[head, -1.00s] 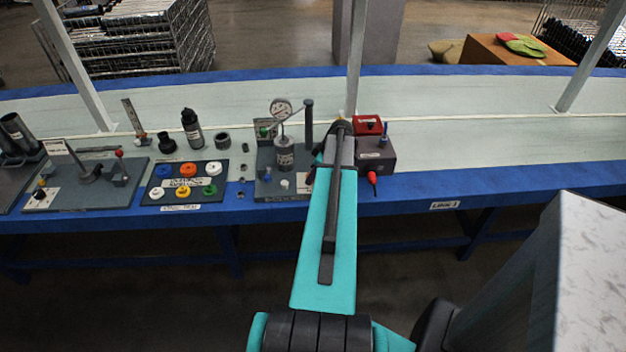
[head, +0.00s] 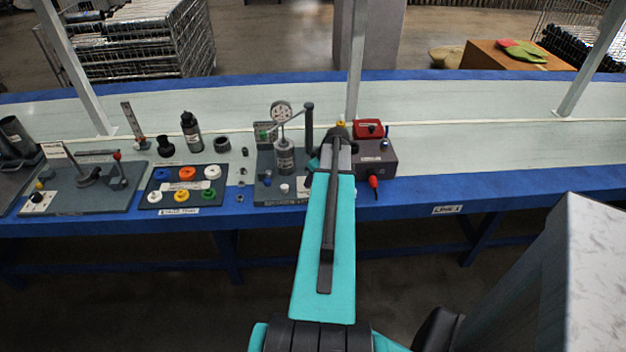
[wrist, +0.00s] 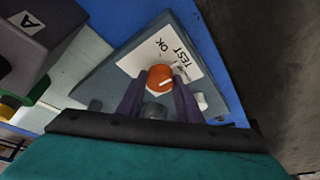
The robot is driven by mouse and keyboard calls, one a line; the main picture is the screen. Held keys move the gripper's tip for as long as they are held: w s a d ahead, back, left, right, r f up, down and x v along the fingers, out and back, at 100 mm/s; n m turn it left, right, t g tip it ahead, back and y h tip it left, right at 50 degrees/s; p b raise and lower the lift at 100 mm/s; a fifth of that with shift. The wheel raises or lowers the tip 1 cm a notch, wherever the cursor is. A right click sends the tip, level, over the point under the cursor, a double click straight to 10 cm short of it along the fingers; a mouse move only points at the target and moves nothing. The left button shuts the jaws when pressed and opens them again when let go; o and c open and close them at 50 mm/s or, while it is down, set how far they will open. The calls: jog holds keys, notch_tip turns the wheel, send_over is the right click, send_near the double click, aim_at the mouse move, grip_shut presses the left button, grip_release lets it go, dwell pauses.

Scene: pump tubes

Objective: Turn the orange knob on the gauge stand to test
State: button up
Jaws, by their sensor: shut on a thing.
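The orange knob (wrist: 160,77) shows in the wrist view, on a white plate (wrist: 186,60) lettered "OK" and "TEST". A pale line on the knob points toward the "TEST" side. My gripper (wrist: 160,88) is shut on the knob, with one dark finger on each side of it. There my arm hides the knob and the gripper fingers.
A dark tray (head: 155,204) of coloured caps lies left of the stand. A white post rises behind.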

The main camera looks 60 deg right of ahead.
jog(key=o, duration=1)
jog(key=shift+s, duration=0.1)
jog(key=shift+o, duration=0.2)
jog(key=shift+r, duration=0.1)
jog(key=b+v, duration=0.1)
jog(key=v, duration=1.2)
jog(key=shift+s+r+b, duration=0.15)
jog(key=shift+r+b, duration=0.1)
jog(key=shift+b, duration=0.05)
jog(key=shift+a, duration=0.1)
